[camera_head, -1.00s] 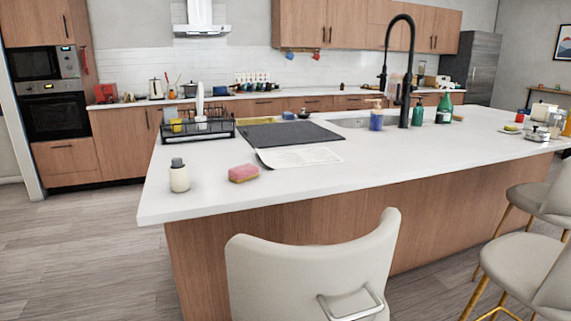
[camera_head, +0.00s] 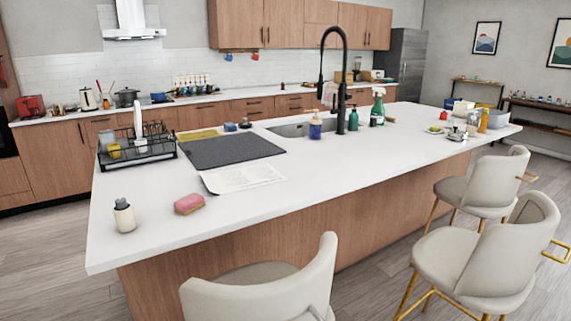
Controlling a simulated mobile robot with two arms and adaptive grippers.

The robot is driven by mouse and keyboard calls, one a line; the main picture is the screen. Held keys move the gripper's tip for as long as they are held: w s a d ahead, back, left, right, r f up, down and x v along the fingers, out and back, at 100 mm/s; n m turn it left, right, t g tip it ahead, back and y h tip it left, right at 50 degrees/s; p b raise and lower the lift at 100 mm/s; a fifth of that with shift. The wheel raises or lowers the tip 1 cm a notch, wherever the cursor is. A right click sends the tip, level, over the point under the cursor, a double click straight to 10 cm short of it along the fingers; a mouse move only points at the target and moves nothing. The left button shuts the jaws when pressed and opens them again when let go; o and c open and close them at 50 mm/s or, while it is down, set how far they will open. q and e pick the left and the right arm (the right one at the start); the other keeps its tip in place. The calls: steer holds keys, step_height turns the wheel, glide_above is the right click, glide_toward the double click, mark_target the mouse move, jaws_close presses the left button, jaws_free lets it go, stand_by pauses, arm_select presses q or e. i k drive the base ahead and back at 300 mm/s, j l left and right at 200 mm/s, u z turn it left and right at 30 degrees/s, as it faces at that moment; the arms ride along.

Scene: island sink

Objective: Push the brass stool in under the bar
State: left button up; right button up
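Two cream stools with brass legs and brass back handles stand at the right, on the near side of the white-topped bar (camera_head: 330,190). The nearer brass stool (camera_head: 487,255) stands out from the bar, turned with its back to the right. The farther brass stool (camera_head: 485,185) is beside it, closer to the bar's side. A third cream stool (camera_head: 265,295) is at the bottom centre, with its back towards me; its legs are out of frame. Neither of my grippers is in view.
Grey wood floor (camera_head: 365,280) is free between the near stool and the brass stools. On the bar are a pink sponge (camera_head: 189,204), a small bottle (camera_head: 124,215), a dish rack (camera_head: 137,148) and a black tap (camera_head: 341,80).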

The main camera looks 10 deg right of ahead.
mark_target(491, 272)
steer(key=z, duration=1.7)
steer(key=i+l, duration=0.2)
steer(key=i, duration=0.25)
steer(key=i+l, duration=0.2)
steer(key=i, duration=0.25)
steer(key=i+l, duration=0.2)
steer(key=i, duration=0.25)
